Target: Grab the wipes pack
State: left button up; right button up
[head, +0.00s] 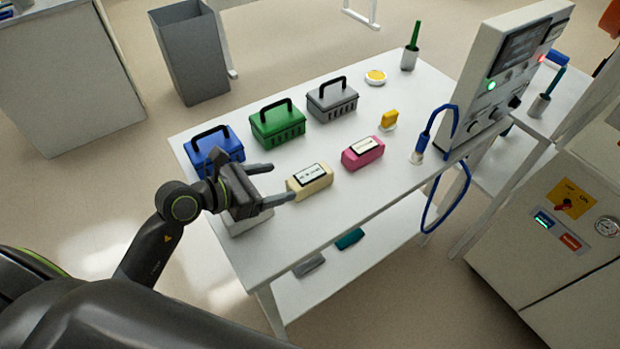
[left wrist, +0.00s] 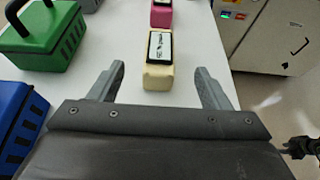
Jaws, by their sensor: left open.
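A cream pack (head: 309,180) with a white label on top lies near the front edge of the white table. A pink pack (head: 363,152) of like shape lies to its right; I cannot tell from the labels which is the wipes pack. My left gripper (head: 280,182) is open and empty, its fingers pointing at the cream pack from the left. In the left wrist view the cream pack (left wrist: 160,66) sits ahead, between the two spread fingers (left wrist: 160,84), and the pink pack (left wrist: 162,14) is beyond it. A dark shape at that view's right edge may be my right gripper (left wrist: 303,147); its jaws are unclear.
Blue (head: 213,148), green (head: 278,124) and grey (head: 332,99) handled boxes stand in a row behind the packs. A pale block (head: 247,221) is partly hidden below my left gripper. A yellow item (head: 389,118) and a blue cabled tool (head: 421,146) stand farther right.

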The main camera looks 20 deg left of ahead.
aim_at(314, 171)
pick_arm(q)
jog(key=x, duration=0.3)
jog(key=shift+w+d+f, duration=0.1)
jog(key=shift+w+d, duration=0.15)
jog(key=shift+w+d+p, duration=0.25)
jog(key=shift+w+p, duration=0.15)
jog(key=shift+p, duration=0.05)
jog(key=p+x, duration=0.1)
jog(key=x, duration=0.2)
jog(key=shift+w+d, duration=0.2)
jog(key=shift+w+d+f, duration=0.25)
jog(key=shift+w, duration=0.1)
jog(key=c, duration=1.2)
jog(key=shift+o, duration=0.2)
jog(key=shift+r, duration=0.1)
